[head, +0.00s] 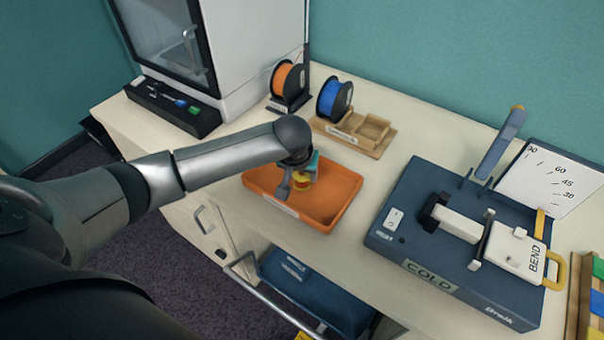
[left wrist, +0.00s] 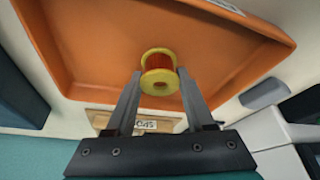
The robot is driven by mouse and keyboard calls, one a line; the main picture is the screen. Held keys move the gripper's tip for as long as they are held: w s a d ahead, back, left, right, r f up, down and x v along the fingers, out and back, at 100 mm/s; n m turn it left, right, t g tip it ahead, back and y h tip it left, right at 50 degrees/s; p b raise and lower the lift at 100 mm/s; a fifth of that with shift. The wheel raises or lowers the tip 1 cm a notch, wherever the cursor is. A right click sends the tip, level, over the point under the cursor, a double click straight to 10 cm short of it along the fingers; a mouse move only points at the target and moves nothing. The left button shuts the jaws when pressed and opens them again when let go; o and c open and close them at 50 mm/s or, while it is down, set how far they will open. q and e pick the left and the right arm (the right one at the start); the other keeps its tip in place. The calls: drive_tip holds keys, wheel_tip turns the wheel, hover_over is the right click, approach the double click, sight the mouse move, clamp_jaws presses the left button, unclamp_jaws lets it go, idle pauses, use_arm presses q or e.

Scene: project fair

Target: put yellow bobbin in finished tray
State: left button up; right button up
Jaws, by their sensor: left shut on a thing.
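The yellow bobbin (left wrist: 160,72), with an orange-red winding, is between the fingers of my left gripper (left wrist: 160,88) in the left wrist view. My left gripper (head: 294,187) is shut on it in the head view, where the yellow bobbin (head: 303,181) is partly hidden by the fingers. The gripper is over the orange tray (head: 337,212); I cannot tell whether the bobbin touches the tray floor. The orange tray (left wrist: 92,62) fills most of the left wrist view and holds nothing else that I can see. My right gripper is not in view.
Behind the tray are a wooden holder (head: 383,148), a blue spool (head: 334,98) and an orange spool (head: 288,82). A blue bending device (head: 395,240) stands right of it. A white cabinet (head: 250,50) is at the back left.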

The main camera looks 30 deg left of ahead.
use_arm(q)
drive_tip(key=o, duration=1.3)
drive_tip(key=p+v, duration=0.2)
drive_tip(key=v, duration=1)
drive_tip(key=shift+p, duration=0.4)
